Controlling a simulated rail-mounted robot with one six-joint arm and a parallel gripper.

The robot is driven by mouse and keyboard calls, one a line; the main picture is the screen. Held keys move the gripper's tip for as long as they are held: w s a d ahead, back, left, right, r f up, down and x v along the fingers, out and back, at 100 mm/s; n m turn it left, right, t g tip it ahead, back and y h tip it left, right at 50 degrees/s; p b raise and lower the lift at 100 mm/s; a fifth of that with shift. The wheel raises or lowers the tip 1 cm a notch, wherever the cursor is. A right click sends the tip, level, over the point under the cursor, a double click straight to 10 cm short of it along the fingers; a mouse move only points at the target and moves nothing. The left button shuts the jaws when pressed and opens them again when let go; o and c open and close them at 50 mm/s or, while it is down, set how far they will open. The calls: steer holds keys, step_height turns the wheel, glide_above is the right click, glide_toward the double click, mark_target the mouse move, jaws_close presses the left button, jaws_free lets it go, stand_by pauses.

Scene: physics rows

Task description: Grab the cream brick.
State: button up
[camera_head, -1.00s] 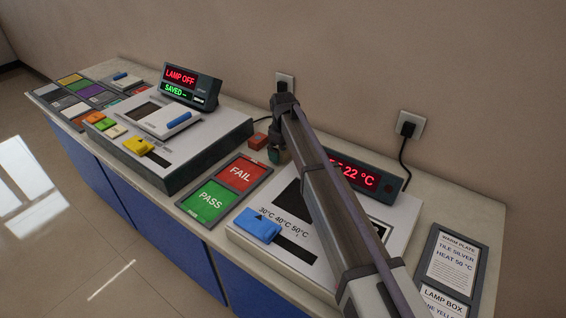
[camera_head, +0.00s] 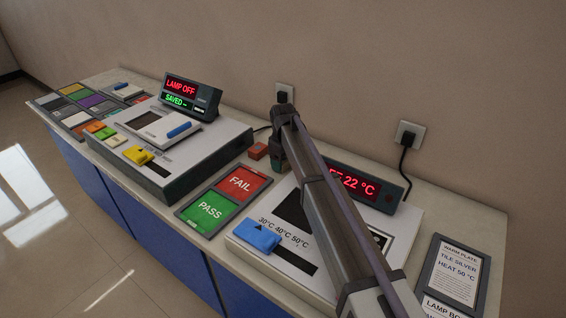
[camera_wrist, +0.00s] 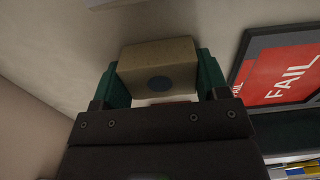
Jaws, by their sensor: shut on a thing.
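The cream brick (camera_wrist: 158,67), tan in this light with a dark round spot on its near face, sits between the green fingertips of my gripper (camera_wrist: 162,78) in the wrist view. Both fingertips touch its ends, so my gripper is shut on it. In the head view my gripper (camera_head: 279,164) points down at the back of the counter, between the FAIL pad and the warm plate. The brick is hidden there behind the gripper, and I cannot tell whether it is clear of the counter.
A red-orange block (camera_head: 258,151) stands just left of my gripper. The red FAIL pad (camera_head: 243,183) and green PASS pad (camera_head: 209,208) lie in front. The warm plate (camera_head: 250,262) with its blue slider (camera_head: 257,237) is right; the lamp box (camera_head: 190,165) is left.

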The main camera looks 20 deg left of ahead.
steer(key=shift+r, duration=0.1)
step_height(320, 180, up, 10)
steer(key=p, duration=1)
